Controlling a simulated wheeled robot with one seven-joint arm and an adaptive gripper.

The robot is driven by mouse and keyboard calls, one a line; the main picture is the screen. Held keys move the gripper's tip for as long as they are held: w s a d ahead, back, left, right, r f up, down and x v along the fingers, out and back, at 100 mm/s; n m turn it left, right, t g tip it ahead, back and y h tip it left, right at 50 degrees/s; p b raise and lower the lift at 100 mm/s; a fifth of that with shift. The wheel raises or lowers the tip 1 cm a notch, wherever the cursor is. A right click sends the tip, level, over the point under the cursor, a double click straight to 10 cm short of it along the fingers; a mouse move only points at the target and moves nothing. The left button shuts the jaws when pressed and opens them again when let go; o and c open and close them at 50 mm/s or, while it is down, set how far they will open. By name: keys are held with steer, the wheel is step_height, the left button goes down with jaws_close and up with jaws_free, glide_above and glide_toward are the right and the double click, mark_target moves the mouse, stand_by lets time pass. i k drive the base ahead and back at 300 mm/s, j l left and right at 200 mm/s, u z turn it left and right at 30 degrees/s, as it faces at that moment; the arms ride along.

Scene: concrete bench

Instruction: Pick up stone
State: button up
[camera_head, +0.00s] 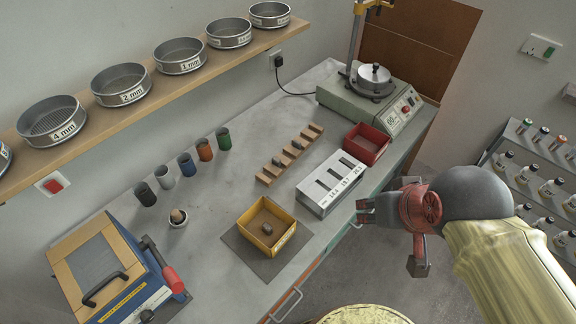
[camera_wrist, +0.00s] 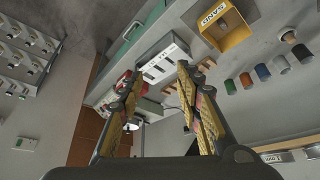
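A grey stone (camera_head: 266,228) lies in a yellow sand tray (camera_head: 284,240) on a dark mat at the front of the bench. The tray also shows in the wrist view (camera_wrist: 236,40), marked SAND. More small stones sit on a wooden notched rack (camera_head: 265,178) behind it. My gripper (camera_head: 391,238) is to the right of the bench's front edge, apart from the tray and the stones. In the wrist view its two fingers (camera_wrist: 157,72) stand apart with nothing between them, so it is open and empty.
A white slotted gauge block (camera_head: 331,184) and a red bin (camera_head: 367,143) stand between my gripper and the rack. A sieve shaker (camera_head: 372,95) is at the back. Several coloured cups (camera_head: 204,149) line the wall side. A blue-sided box (camera_head: 130,270) with a red handle stands front left.

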mark_target(275, 161)
steer(key=i+l+u, duration=0.2)
steer(key=i+u, duration=0.25)
steer(key=i+l+u, duration=0.15)
steer(key=l+u, duration=0.15)
steer(key=u, duration=0.15)
